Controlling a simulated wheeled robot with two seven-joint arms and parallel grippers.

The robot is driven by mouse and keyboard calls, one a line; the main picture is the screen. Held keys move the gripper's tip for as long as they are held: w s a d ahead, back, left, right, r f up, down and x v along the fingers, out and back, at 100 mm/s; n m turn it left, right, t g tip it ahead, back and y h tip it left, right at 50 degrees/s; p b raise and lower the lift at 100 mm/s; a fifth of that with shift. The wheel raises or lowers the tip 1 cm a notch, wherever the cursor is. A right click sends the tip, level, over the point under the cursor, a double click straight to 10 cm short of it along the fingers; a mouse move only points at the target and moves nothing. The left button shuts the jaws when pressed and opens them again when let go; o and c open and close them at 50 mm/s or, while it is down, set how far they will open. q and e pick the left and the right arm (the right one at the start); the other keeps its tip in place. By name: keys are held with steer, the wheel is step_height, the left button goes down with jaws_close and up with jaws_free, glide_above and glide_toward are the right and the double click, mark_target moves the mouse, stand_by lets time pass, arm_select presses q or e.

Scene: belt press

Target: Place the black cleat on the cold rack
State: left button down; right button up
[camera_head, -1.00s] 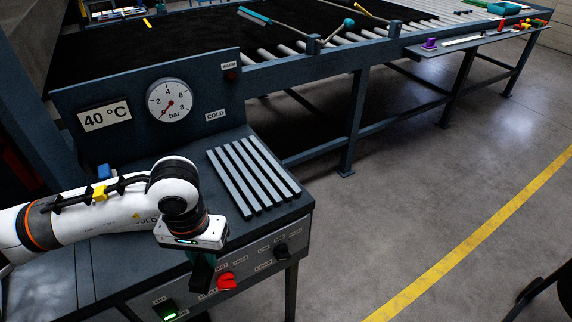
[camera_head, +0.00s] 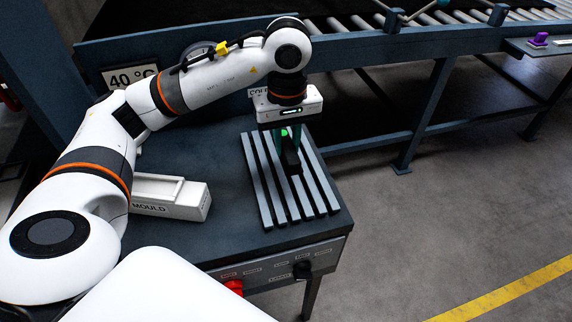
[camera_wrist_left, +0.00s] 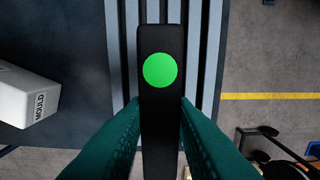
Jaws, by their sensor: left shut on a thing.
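The cold rack (camera_head: 262,190) is a set of parallel grey slats on the dark bench top. My left gripper (camera_head: 289,150) points down over the rack's far half. Its green fingers are shut on the black cleat (camera_head: 293,162), a dark bar with a green dot. In the left wrist view the cleat (camera_wrist_left: 161,40) lies between the fingertips (camera_wrist_left: 159,108), lined up with the slats (camera_wrist_left: 120,50). I cannot tell whether the cleat touches the slats. My right gripper is not in view.
A white block marked MOULD (camera_head: 180,208) stands on the bench left of the rack. A red knob (camera_head: 234,286) and a black knob (camera_head: 302,269) are on the front panel. The roller conveyor (camera_head: 345,45) runs behind. Open floor lies to the right.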

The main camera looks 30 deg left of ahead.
mark_target(289, 153)
arm_select(q)
steer(key=f, duration=0.4)
steer(key=shift+w+p, duration=0.3)
steer(key=shift+p, duration=0.05)
step_height(289, 153, down, 3)
steer(key=shift+r+p, duration=0.1)
steer(key=shift+p, duration=0.2)
steer(key=shift+f+b, duration=0.2)
steer(key=shift+b, duration=0.1)
steer(key=c, duration=1.5)
jaws_free()
steer(key=o, duration=0.3)
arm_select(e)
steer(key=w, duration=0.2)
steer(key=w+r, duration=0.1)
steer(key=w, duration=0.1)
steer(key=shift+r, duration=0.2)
